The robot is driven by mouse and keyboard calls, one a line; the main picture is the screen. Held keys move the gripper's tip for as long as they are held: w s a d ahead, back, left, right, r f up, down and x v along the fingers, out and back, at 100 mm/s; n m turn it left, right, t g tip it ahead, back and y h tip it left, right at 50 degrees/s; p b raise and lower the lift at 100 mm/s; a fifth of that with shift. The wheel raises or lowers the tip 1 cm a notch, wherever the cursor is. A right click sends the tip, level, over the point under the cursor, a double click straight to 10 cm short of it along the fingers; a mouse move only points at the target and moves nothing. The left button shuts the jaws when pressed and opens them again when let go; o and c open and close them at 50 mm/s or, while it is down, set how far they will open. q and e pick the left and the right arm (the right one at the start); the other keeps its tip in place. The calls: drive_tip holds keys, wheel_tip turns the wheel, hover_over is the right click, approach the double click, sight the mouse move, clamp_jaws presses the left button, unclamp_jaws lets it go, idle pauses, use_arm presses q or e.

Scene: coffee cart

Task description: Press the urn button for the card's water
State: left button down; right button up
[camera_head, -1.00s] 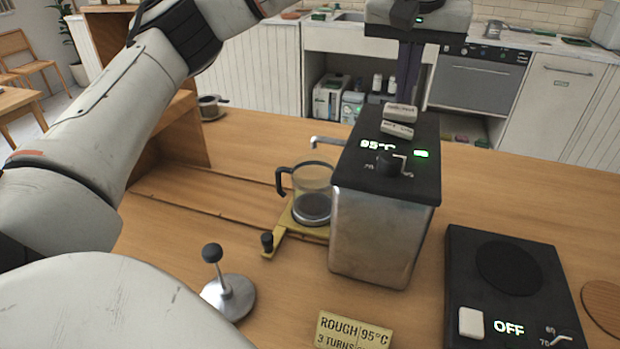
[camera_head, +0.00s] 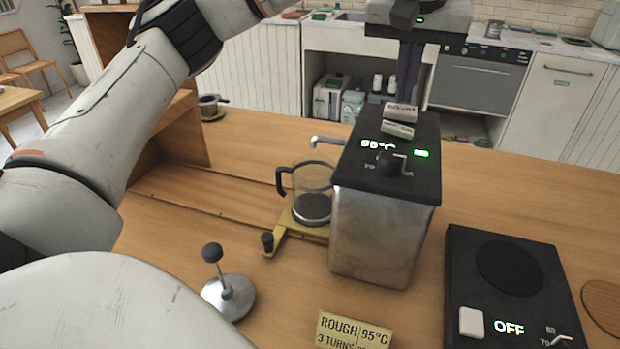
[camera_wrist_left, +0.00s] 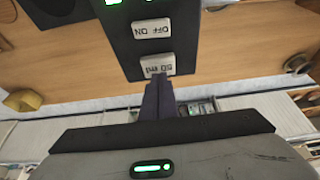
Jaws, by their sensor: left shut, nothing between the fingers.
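The urn (camera_head: 380,235) is a steel box with a black top reading 95°C, a lit green light and a dial. Its two pale buttons are OFF/ON (camera_head: 398,130) and 50 ml (camera_head: 400,112); both show in the wrist view, the 50 ml button (camera_wrist_left: 157,65) nearer my fingers. My left gripper (camera_head: 403,98) points down at the urn's far edge. In the wrist view its shut, empty fingers (camera_wrist_left: 160,78) are at the 50 ml button's edge; I cannot tell if they touch. The card (camera_head: 352,331) reads ROUGH, 95°C, 3 TURNS; the rest is cut off.
A glass carafe (camera_head: 312,190) with a black handle stands by the spout (camera_head: 326,141) on a yellow stand (camera_head: 283,231). A tamper-like metal knob (camera_head: 228,295) stands front left. A black hotplate unit (camera_head: 510,300) reading OFF is at right. Bare wood lies between.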

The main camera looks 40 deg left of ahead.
use_arm(q)
drive_tip(key=shift+f+b, duration=0.35)
drive_tip(key=shift+f, duration=0.35)
drive_tip(key=shift+r, duration=0.15)
drive_tip(key=shift+r+p, duration=0.65)
drive_tip(key=shift+p, duration=0.35)
drive_tip(key=shift+f+b, duration=0.45)
drive_tip(key=shift+f, duration=0.35)
idle(0.9)
drive_tip(key=shift+r, duration=0.1)
drive_tip(key=shift+r+p, duration=0.7)
drive_tip(key=shift+p, duration=0.25)
